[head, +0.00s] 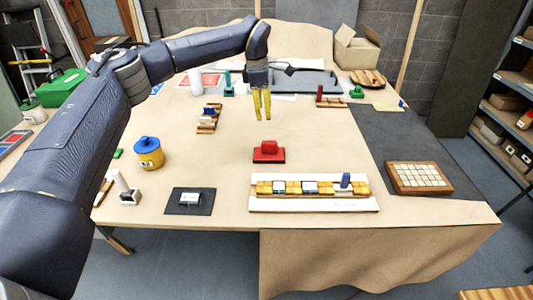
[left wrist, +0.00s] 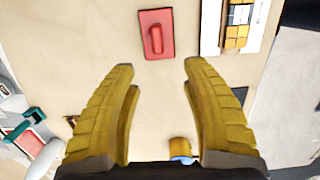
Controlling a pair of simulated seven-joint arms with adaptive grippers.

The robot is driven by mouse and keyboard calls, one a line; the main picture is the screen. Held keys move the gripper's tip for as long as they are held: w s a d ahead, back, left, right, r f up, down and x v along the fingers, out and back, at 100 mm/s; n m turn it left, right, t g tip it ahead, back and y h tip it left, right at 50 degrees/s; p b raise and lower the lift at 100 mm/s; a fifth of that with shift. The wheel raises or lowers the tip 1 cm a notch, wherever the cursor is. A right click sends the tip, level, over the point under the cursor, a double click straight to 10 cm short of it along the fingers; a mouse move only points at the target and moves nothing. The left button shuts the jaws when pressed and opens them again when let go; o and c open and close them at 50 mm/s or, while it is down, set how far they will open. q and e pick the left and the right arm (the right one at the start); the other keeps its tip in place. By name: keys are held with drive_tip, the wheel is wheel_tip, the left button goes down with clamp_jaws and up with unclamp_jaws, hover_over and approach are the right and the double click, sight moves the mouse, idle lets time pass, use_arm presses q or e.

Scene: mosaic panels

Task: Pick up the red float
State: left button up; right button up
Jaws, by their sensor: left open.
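In the left wrist view the float (left wrist: 156,34) lies past the open fingertips, near the top. The left gripper (left wrist: 158,65) is open with nothing between its fingers. My right gripper is not in view.
A white-edged panel (head: 313,205) with yellow and white tiles lies at the front. A wooden tile tray (head: 419,176) is at right. A yellow pot with a blue lid (head: 149,152) stands at left. The table around the float is clear.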

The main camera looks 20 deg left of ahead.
use_arm(q)
approach(269, 141)
drive_tip(key=f, duration=0.3)
drive_tip(key=d+f, duration=0.1)
drive_tip(key=f, duration=0.1)
drive_tip(key=shift+s, duration=0.3)
drive_tip(key=shift+w+d+f, duration=0.1)
drive_tip(key=shift+w+f, duration=0.1)
drive_tip(key=shift+f, duration=1.1)
drive_tip(key=shift+w+d+f, duration=0.1)
drive_tip(key=shift+w+f, duration=0.05)
drive_tip(key=shift+f, duration=1.15)
drive_tip(key=shift+o, duration=0.3)
clamp_jaws()
